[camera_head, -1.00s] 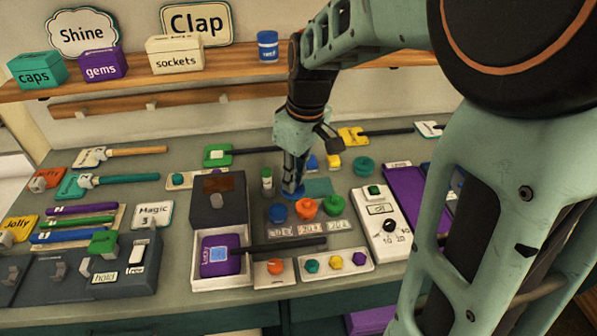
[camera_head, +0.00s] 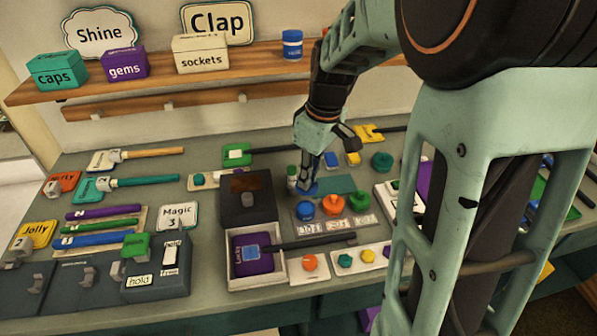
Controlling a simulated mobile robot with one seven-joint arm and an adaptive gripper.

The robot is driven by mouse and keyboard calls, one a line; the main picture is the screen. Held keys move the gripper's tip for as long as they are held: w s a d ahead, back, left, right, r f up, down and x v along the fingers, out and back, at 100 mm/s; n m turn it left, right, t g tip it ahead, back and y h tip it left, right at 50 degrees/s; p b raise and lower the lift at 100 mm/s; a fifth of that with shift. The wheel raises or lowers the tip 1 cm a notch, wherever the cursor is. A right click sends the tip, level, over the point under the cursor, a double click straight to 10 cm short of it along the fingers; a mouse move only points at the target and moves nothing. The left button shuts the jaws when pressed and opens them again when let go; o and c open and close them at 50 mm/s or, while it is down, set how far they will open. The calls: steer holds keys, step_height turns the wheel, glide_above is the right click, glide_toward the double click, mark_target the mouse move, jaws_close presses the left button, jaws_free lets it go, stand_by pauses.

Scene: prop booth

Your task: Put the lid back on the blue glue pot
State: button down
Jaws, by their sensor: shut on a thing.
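My gripper (camera_head: 307,184) points down over the middle of the bench, its fingers close together on a small flat blue piece that looks like the blue lid (camera_head: 311,193). The fingers hide part of it. It is low, close to the bench top; I cannot tell whether it touches anything. A round blue object (camera_head: 304,208) stands just in front of it, in a row with an orange and a green one. I cannot tell whether this is the blue glue pot or whether a pot is hidden under the lid.
A dark box (camera_head: 247,207) is farther left. A blue jar (camera_head: 292,45) stands on the shelf. My arm hides much of the right side.

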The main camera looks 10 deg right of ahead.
steer(key=shift+w+a+f, duration=0.1)
steer(key=shift+w+f, duration=0.05)
steer(key=shift+f, duration=0.1)
steer(key=shift+f+b, duration=2.35)
steer(key=shift+f, duration=0.75)
steer(key=shift+f, duration=0.15)
steer(key=c, duration=1.9)
jaws_free()
steer(key=shift+o, duration=0.3)
steer(key=o, duration=0.5)
steer(key=shift+c, duration=0.2)
